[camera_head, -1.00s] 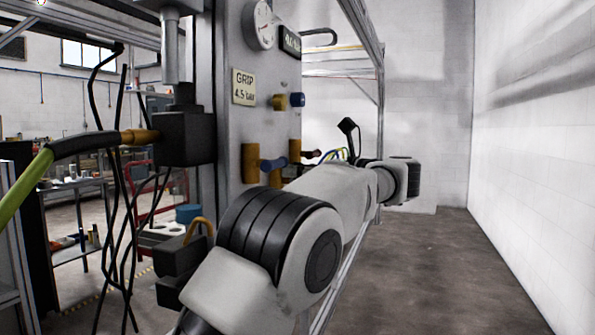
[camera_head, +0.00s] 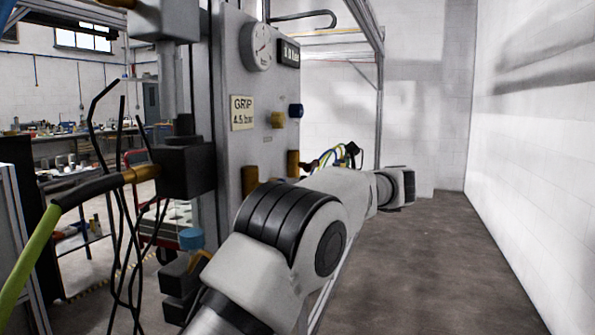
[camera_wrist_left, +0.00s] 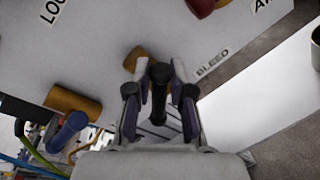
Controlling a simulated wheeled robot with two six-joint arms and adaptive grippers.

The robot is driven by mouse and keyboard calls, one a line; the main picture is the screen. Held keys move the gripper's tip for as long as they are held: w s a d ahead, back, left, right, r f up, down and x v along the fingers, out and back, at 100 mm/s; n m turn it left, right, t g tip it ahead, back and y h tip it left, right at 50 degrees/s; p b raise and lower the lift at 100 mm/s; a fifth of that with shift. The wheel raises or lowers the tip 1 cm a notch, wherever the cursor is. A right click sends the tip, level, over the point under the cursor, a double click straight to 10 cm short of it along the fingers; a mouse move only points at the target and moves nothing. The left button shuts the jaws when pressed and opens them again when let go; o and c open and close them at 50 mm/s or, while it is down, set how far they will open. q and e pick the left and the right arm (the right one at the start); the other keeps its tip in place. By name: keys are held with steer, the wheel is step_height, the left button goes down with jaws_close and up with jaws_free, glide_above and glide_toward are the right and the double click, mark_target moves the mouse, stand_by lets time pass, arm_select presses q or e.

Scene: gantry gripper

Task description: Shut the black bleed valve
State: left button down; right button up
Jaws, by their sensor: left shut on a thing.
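The black bleed valve's dark lever (camera_wrist_left: 160,88) stands in the middle of the left wrist view, pointing toward the camera. Its brass body (camera_wrist_left: 137,58) is partly hidden behind my left gripper, beside the printed "BLEED" label (camera_wrist_left: 213,62). My left gripper (camera_wrist_left: 160,96) has one finger on each side of the lever and is shut on it. In the head view my grey arm crosses in front of the panel's lower edge, and I cannot make out the gripper or the bleed lever there. My right gripper is not in view.
A valve with a blue handle (camera_wrist_left: 68,131) sits left of my gripper, near coloured hoses. A red handle (camera_wrist_left: 203,6) is at the top. The grey panel carries a gauge (camera_head: 255,46) and a "GRIP 4.5 bar" sign (camera_head: 242,112). Open floor (camera_head: 440,270) lies to the right.

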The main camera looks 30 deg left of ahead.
arm_select(q)
steer(key=m+p, duration=0.2)
steer(key=p, duration=0.1)
steer(key=m+g+p, duration=0.1)
steer(key=m+p, duration=0.1)
steer(key=p, duration=0.2)
steer(key=m+h+p, duration=0.1)
steer(key=m+p, duration=0.1)
steer(key=p, duration=0.1)
steer(key=shift+w+f+m+g, duration=0.3)
steer(key=shift+w+f+g, duration=0.05)
steer(key=shift+f+g, duration=0.05)
steer(key=shift+f+m+g+p, duration=0.35)
steer(key=shift+m+p, duration=0.25)
steer(key=shift+p, duration=0.4)
steer(key=shift+f, duration=0.1)
steer(key=c, duration=1.1)
jaws_free()
steer(key=shift+c, duration=0.2)
steer(key=v, duration=0.7)
steer(key=shift+d, duration=0.15)
